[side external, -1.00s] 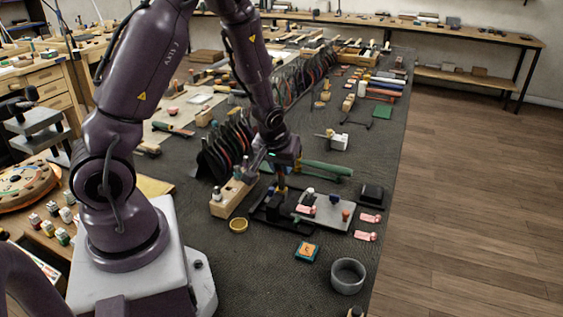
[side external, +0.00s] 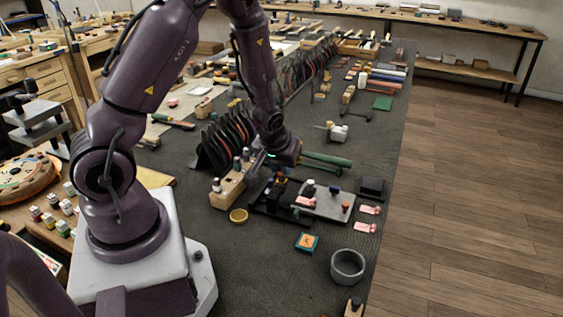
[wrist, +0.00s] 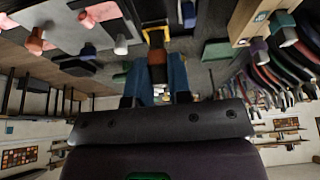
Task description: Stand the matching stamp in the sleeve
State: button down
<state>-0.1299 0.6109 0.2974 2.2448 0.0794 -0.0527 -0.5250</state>
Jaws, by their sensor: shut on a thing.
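My gripper (wrist: 157,75), with blue fingers in the wrist view, is shut on a stamp (wrist: 157,57) with a brown-orange body. In the side view my gripper (side external: 280,174) is low over the black tray (side external: 262,208). A yellow part (wrist: 155,34) shows just beyond the held stamp; I cannot tell whether they touch. The stamp's lower end is hidden. A wooden block (side external: 228,193) with several stamps stands left of the tray. An orange card with a teal border (side external: 306,242) lies in front. I cannot clearly make out the sleeve.
A grey plate (side external: 325,205) with small coloured pieces lies at the tray's right. A rack of dark plates (side external: 225,140) is behind the block. The mat's front middle is mostly clear.

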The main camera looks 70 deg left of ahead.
jog(key=shift+f, duration=0.95)
jog(key=c, duration=1)
grip_release()
jog(key=shift+o, duration=0.2)
jog(key=v, duration=1.3)
jog(key=shift+f, duration=0.1)
